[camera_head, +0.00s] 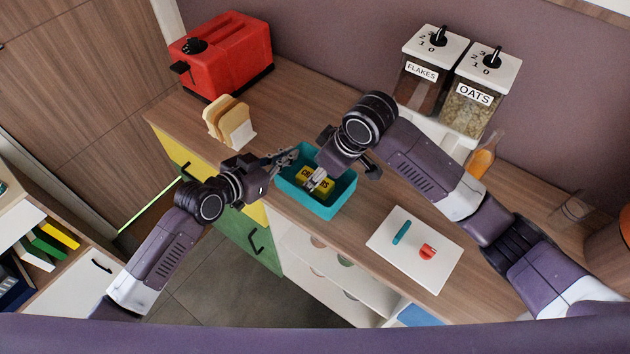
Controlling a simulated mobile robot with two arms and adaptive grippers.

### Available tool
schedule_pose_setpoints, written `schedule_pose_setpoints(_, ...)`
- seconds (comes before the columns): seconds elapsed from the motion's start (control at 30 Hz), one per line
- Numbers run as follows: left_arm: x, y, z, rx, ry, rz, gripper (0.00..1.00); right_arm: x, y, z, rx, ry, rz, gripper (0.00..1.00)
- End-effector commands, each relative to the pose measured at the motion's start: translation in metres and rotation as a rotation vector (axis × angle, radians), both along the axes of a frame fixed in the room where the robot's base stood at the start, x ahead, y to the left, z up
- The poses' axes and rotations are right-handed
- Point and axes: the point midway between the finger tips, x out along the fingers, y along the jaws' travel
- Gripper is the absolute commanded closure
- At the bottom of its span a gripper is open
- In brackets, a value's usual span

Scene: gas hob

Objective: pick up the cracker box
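The cracker box (326,190) is small and yellow with dark lettering. It lies inside a teal open bin (321,210) on the wooden counter. My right gripper (320,181) reaches down into the bin, with its grey fingertips over the box and hiding part of it. I cannot tell whether the fingers touch or grip the box. My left gripper (288,158) is at the bin's left rim, its dark fingers pointing towards the bin. It holds nothing that I can see, and its finger gap is unclear.
A red toaster (222,55) and bread slices (230,121) stand at the back left. Containers of flakes (421,88) and oats (468,106) and a bottle (485,157) stand behind my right arm. A white board (415,250) with small items lies to the right of the bin.

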Motion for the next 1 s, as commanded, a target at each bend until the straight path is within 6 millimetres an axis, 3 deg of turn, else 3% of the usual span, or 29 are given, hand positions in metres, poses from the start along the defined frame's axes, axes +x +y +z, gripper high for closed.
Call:
schedule_pose_setpoints(0.13,0.0002,-0.0001,0.0006,-0.001,-0.001,0.0,1.0,0.0022,0.0029,-0.0101,-0.002,0.0,0.001,0.59)
schedule_pose_setpoints(1.0,0.0002,0.0,0.0005,-0.001,-0.001,0.0,1.0,0.0022,0.0033,-0.015,0.001,-0.001,0.001,0.59)
